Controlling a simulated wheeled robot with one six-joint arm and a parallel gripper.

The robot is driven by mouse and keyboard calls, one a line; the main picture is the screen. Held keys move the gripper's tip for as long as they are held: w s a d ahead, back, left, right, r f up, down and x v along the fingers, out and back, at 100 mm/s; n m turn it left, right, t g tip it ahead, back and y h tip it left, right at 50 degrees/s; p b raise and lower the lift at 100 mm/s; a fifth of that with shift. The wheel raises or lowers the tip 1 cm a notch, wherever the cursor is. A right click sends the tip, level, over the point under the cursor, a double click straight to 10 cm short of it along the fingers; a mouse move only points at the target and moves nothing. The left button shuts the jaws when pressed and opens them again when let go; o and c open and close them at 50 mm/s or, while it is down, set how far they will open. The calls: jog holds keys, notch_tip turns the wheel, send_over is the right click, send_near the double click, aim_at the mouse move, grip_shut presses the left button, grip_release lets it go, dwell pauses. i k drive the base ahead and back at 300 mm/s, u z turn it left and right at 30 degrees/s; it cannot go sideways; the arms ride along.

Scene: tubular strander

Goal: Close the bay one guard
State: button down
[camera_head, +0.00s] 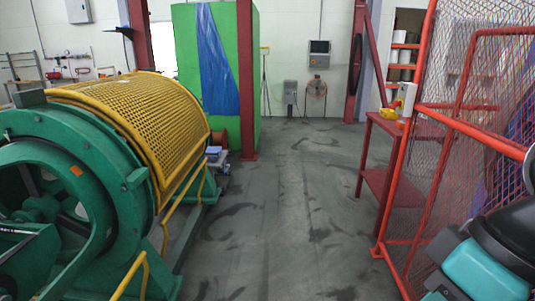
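A curved yellow perforated guard (143,111) lies over the top and right side of the green strander machine (92,150) at left. It has a yellow frame, and a yellow bar (182,205) runs down from it near the machine's right side. I cannot tell whether this is the bay one guard, or whether it is fully down. The machine's round green end frame with its open inside shows at the lower left. A black and teal part of my own arm shows at the lower right. My gripper is not in view.
A red mesh fence (470,125) stands along the right, with a red table (378,165) beside it. A green cabinet (212,75) with blue sheeting stands behind the machine, next to a dark red post (246,80). The grey floor aisle (285,210) between is clear.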

aim_at(65, 91)
jog(key=i, duration=3.45)
jog(key=u, duration=1.7)
